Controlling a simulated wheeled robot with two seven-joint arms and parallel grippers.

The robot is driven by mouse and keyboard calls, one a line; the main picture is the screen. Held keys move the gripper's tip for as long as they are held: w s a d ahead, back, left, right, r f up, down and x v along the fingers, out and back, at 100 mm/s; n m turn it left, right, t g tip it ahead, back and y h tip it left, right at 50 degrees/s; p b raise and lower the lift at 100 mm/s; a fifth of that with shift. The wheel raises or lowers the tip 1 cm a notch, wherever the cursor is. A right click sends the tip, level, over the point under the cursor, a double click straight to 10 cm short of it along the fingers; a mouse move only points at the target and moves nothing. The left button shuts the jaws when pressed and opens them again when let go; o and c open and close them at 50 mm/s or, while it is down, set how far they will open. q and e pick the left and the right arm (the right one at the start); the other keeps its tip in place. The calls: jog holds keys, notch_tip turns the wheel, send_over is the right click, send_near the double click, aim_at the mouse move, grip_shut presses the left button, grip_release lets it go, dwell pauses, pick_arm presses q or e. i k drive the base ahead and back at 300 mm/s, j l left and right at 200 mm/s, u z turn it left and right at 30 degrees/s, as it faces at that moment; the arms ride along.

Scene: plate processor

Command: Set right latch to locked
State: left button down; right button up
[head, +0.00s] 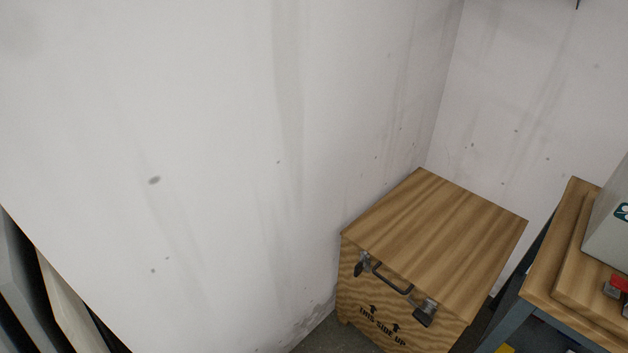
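A wooden crate (440,228) with a flat lid stands on the floor against the wall, right of centre in the head view. Its front has a dark handle (393,279) between two metal latches. The right latch (425,312) is at the front right of the crate, with a dark tab hanging at its lower end. The left latch (361,264) is at the front left. Whether either latch is locked cannot be told at this size. Neither of my grippers is in view.
A wooden-topped workbench (549,287) with dark grey legs stands at the right edge, bearing a grey box (610,236) and a red part (619,283). Pale walls enclose the corner behind the crate. Panels (65,305) stand at the lower left. A little floor (322,336) shows left of the crate.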

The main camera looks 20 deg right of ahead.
aim_at(421, 315)
jog(key=z, duration=1)
